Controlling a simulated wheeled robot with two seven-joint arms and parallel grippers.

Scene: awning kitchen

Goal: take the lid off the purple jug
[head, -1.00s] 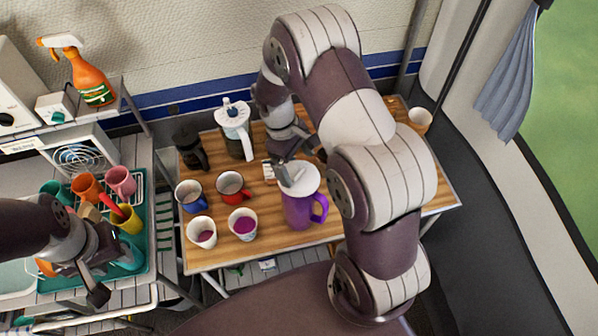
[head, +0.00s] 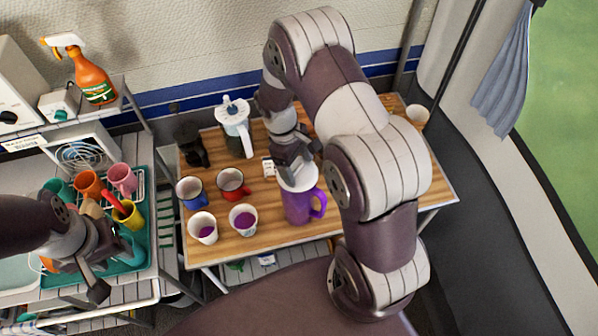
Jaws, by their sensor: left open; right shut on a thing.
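The purple jug (head: 301,207) stands upright near the front of the wooden table (head: 322,246), its handle to the right. Its white lid (head: 302,181) is at the jug's mouth; I cannot tell whether it is raised from the rim. My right gripper (head: 290,168) comes down from above and is shut on the lid, hiding part of it. My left gripper (head: 86,272) is open over the dish rack area at the left, away from the jug.
Red (head: 232,184) and blue (head: 191,192) mugs and two white cups (head: 243,219) stand left of the jug. A white-lidded pitcher (head: 235,128) and a black press (head: 191,145) stand behind. Another cup (head: 417,115) is at the back right. Bare tabletop lies right of the jug.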

